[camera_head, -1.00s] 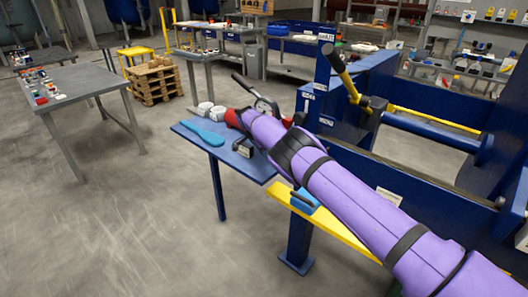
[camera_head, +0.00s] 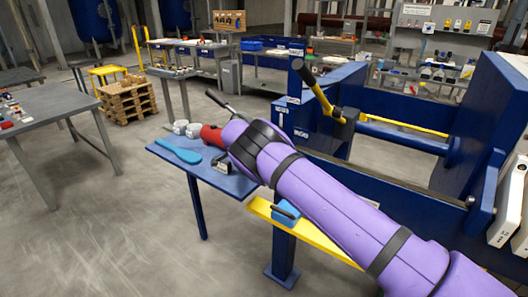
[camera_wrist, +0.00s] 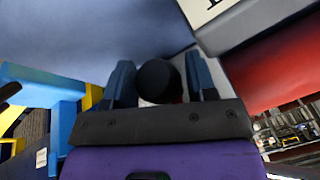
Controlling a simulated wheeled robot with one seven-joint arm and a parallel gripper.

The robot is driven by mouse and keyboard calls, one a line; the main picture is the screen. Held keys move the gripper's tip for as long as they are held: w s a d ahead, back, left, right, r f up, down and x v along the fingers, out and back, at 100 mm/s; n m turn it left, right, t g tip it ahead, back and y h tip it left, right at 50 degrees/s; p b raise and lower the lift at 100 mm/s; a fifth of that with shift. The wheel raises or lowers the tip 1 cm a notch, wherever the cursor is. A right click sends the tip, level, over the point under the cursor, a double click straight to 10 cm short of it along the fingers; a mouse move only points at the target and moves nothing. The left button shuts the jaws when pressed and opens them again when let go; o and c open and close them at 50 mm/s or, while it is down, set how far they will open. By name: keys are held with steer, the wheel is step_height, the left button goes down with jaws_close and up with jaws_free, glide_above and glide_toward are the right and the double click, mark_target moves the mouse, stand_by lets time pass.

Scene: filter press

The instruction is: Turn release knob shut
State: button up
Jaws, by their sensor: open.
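In the wrist view, my gripper (camera_wrist: 161,84) is open, with one blue finger on each side of a round black knob (camera_wrist: 157,78). The knob sits between the fingers, and I cannot tell whether either finger touches it. A pale part shows just behind the knob. A red body (camera_wrist: 275,55) lies to the right. In the head view, my purple arm reaches to the blue side table and hides my gripper and the knob. A red part (camera_head: 212,135) and a dark lever (camera_head: 222,104) show past the arm's end.
A yellow bar (camera_head: 320,243) with a blue block (camera_head: 285,214) lies near my arm. The blue press frame (camera_head: 400,165) and its yellow-black handle (camera_head: 312,88) stand to the right.

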steer(key=t+y, duration=0.2)
steer(key=y, duration=0.1)
steer(key=shift+d+m, duration=0.1)
steer(key=shift+m, duration=0.3)
steer(key=shift+t+y, duration=0.5)
steer(key=shift+t, duration=0.3)
steer(key=shift+m+t+y, duration=0.3)
steer(key=shift+t+y, duration=0.2)
steer(key=shift+y, duration=0.1)
